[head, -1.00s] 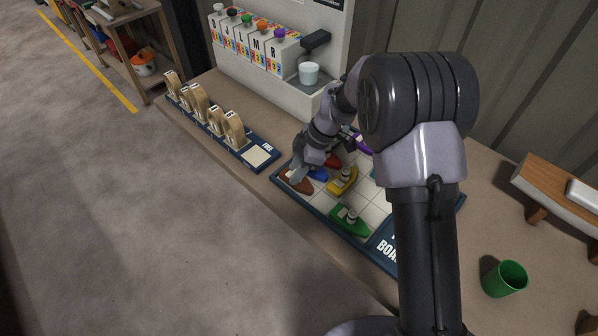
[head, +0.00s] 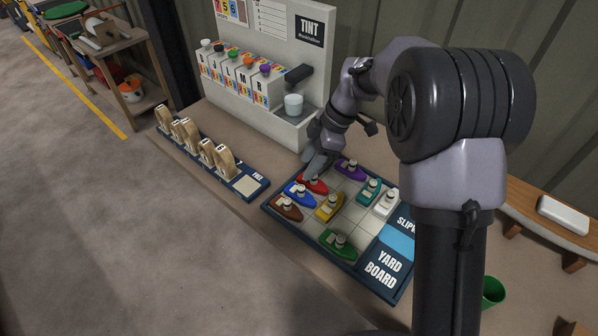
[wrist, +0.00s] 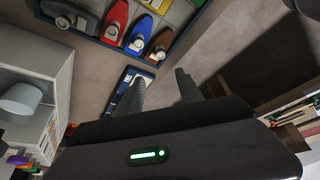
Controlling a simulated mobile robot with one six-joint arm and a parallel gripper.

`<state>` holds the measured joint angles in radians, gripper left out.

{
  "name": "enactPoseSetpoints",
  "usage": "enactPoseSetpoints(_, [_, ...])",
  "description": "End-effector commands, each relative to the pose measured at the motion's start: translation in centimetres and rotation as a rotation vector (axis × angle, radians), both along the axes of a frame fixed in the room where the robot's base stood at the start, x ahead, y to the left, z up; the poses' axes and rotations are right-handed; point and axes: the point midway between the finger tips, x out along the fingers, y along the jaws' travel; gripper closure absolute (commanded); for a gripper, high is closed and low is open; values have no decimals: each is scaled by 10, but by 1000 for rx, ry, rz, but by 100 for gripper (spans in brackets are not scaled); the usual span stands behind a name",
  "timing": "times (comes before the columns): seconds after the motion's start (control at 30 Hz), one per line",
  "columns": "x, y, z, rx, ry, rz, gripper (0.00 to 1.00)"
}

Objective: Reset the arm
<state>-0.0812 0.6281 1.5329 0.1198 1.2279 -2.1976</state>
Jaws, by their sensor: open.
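My gripper (head: 318,160) is at the far left end of the yard board, above or beside the red boat (head: 312,183); the exact height is unclear. In the wrist view my gripper's two fingers (wrist: 160,90) are spread apart with nothing between them. My arm reaches in over the right part of the bench and bends down toward the board.
The yard board (head: 366,279) holds several toy boats, among them a green one (head: 338,243) and a yellow one (head: 329,207). A rack (head: 245,186) with wooden pieces lies left. The tint machine (head: 310,70) stands behind. A green cup (head: 493,291) is right.

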Motion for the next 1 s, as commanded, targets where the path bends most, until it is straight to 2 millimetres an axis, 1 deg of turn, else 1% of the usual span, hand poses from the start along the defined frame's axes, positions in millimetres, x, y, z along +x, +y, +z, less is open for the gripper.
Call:
enactPoseSetpoints(0.03, [0, -2, 5, 1, 0, 0, 57])
enactPoseSetpoints(0.1, [0, -3, 8, 1, 0, 0, 57])
enactPoseSetpoints(0.53, [0, -4, 9, 0, 0, -6, 57])
enactPoseSetpoints(0.57, [-2, -5, 13, -3, 1, -23, 57])
enactPoseSetpoints(0.63, [-13, -11, 37, -17, 7, -135, 57])
enactPoseSetpoints(0.67, [-22, -16, 51, -24, 14, -218, 57])
enactPoseSetpoints(0.7, [-40, -24, 75, -33, 26, -360, 57])
enactPoseSetpoints(0.73, [-57, -31, 92, -35, 34, -485, 57])
enactPoseSetpoints(0.77, [-76, -38, 108, -33, 46, -620, 57])
enactPoseSetpoints(0.8, [-103, -47, 125, -22, 60, -802, 57])
enactPoseSetpoints(0.83, [-123, -54, 136, -5, 70, -939, 57])
enactPoseSetpoints(0.87, [-143, -60, 143, 17, 83, -1072, 57])
enactPoseSetpoints(0.9, [-170, -68, 149, 52, 99, -1241, 57])
enactPoseSetpoints(1.0, [-224, -82, 150, 165, 142, -1598, 57])
